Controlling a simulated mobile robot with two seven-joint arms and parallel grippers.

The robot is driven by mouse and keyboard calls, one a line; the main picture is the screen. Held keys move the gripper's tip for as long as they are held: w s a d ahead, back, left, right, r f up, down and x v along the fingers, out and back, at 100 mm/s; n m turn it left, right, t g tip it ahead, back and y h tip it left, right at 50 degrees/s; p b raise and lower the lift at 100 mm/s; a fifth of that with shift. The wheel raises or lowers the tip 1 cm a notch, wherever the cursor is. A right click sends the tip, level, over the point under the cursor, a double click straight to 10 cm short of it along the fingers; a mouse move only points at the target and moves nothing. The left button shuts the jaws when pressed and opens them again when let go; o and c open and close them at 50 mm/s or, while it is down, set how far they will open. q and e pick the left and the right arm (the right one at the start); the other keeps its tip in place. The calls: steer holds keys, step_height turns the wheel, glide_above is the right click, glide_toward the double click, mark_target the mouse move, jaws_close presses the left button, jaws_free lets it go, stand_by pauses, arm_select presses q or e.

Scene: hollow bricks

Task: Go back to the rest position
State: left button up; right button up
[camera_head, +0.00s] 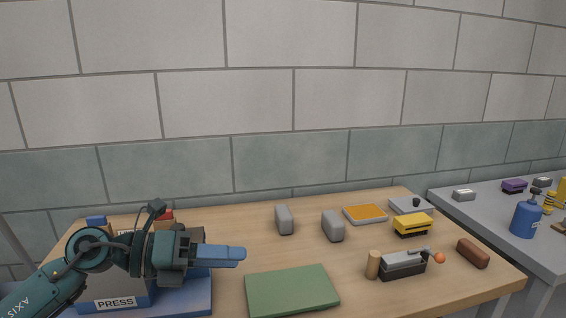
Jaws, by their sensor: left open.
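My left gripper (240,256) reaches in from the lower left with its blue fingers pointing right. It is open, with nothing seen between the fingers, and hangs above the left part of the table. Behind and below it is a blue press (116,303) labelled PRESS, partly hidden by my arm. Two grey blocks, one on the left (284,220) and one on the right (333,226), stand apart on the table, away from the gripper. My right gripper is not in view.
A green mat (291,290) lies at the table's front. To the right are an orange-topped tray (365,214), a yellow-and-black object (413,224), a black-and-grey device (402,265) and a brown block (473,253). A grey side table holds a blue bottle (526,218). The wooden table's (245,222) middle is clear.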

arm_select(q)
steer(key=s+a+f+m+t+y+p, duration=0.1)
steer(key=s+f+m+t+y, duration=0.1)
steer(key=s+f+m, duration=0.3)
steer(key=s+a+f+m+t+y+p, duration=0.1)
steer(key=s+f+m+y, duration=0.4)
steer(key=f+m, duration=0.9)
steer(key=s+a+f+m+t+y+p, duration=0.2)
steer(key=s+f+m, duration=0.5)
steer(key=m, duration=0.8)
step_height(320, 180, down, 4)
steer(key=shift+s+a+r+t+y, duration=0.15)
steer(key=shift+r+t+y, duration=0.1)
steer(key=shift+t+y, duration=0.75)
